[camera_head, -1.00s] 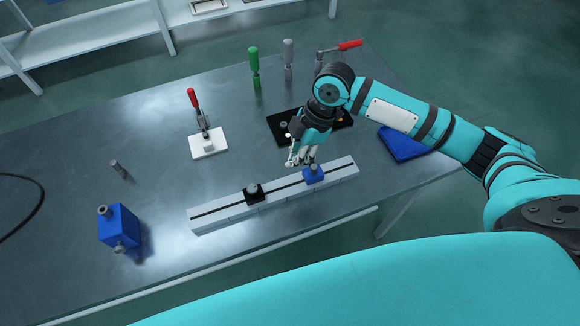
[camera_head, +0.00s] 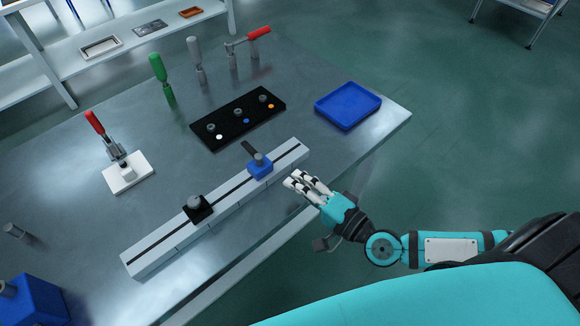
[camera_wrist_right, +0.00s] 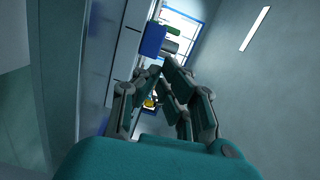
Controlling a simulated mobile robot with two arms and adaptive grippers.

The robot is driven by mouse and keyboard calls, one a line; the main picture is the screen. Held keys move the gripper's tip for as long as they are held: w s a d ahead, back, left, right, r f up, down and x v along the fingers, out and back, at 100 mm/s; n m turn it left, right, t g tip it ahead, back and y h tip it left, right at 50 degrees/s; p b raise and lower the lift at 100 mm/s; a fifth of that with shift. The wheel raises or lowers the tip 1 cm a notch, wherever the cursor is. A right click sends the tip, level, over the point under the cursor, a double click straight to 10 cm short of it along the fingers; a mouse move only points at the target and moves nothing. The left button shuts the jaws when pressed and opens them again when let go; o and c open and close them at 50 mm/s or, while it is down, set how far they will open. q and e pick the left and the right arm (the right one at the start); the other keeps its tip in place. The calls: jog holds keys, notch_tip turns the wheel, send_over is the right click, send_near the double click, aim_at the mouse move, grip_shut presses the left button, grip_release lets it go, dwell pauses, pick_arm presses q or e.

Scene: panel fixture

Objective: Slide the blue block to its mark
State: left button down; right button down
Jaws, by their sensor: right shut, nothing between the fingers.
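The blue block (camera_head: 260,168), with a grey knob on top, sits on the long pale rail (camera_head: 165,240) toward its right end. A black block (camera_head: 198,209) with a similar knob sits further left on the rail. Thin lines cross the rail's front face; I cannot tell which is the mark. My right gripper (camera_head: 291,182) is shut and empty, just to the right of the blue block by the rail's front side, apart from the block. Its fingers (camera_wrist_right: 162,65) also show in the right wrist view. My left gripper is not in view.
A black plate (camera_head: 238,119) with pegs and coloured dots lies behind the rail. A blue tray (camera_head: 348,105) lies at the table's right edge. A clamp on a white base (camera_head: 128,173) stands at left. Green (camera_head: 160,75) and grey (camera_head: 196,60) handled tools stand at the back.

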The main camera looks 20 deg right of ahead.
aim_at(271, 162)
jog(key=shift+s+d+f+m+h, duration=0.2)
jog(key=shift+d+m+h, duration=0.2)
jog(key=shift+d+m, duration=0.3)
jog(key=shift+w+r+t, duration=0.1)
jog(key=shift+w+t, duration=0.05)
jog(key=shift+t, duration=0.15)
jog(key=p+x, duration=0.1)
jog(key=x, duration=0.8)
jog(key=shift+w, duration=0.35)
jog(key=shift+s+a+p, duration=0.35)
jog(key=shift+a+p, duration=0.2)
jog(key=shift+p, duration=0.6)
jog(key=shift+s+a, duration=0.1)
